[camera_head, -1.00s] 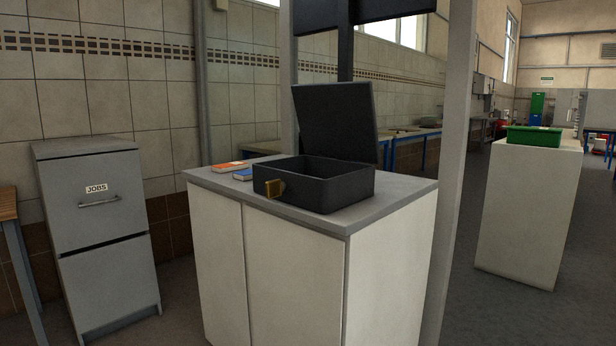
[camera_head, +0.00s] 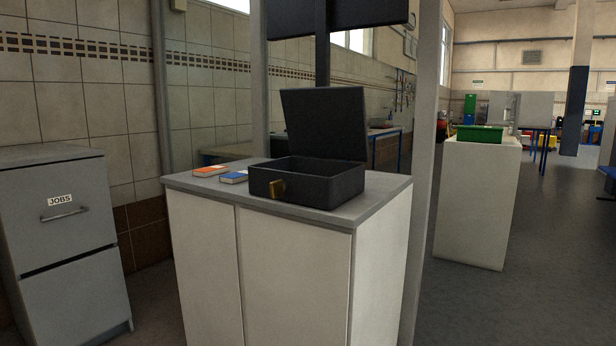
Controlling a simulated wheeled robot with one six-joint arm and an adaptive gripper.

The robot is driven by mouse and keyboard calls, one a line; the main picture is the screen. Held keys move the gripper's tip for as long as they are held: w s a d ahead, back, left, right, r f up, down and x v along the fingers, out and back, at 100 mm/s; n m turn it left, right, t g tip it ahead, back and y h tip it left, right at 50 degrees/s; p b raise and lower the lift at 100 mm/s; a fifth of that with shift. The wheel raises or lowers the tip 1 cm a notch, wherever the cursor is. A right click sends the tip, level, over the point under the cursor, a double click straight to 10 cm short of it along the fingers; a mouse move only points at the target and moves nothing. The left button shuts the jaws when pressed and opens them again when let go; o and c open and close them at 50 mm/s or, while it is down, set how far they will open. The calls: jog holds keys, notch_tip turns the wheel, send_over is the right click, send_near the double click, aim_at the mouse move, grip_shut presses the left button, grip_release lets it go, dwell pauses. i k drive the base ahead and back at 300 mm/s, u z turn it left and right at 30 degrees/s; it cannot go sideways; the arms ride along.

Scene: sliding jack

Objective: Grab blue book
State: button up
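The blue book (camera_head: 234,177) lies flat on the grey top of the white cabinet (camera_head: 289,217). It is just left of an open black box (camera_head: 322,186), which hides none or only a little of its right end. An orange book (camera_head: 210,170) lies to its left and slightly behind it. The black box has its lid raised and a brass-coloured latch on its front. My gripper is not in view.
A grey filing cabinet (camera_head: 62,240) labelled JOBS stands at the left. A pale pedestal with a green tray (camera_head: 480,133) stands at the right. A grey post (camera_head: 428,150) rises behind the white cabinet. Open floor shows between the cabinet and the pedestal.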

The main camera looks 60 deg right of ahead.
aim_at(232, 178)
jog(key=z, duration=0.15)
jog(key=i, duration=3.25)
jog(key=z, duration=4.1)
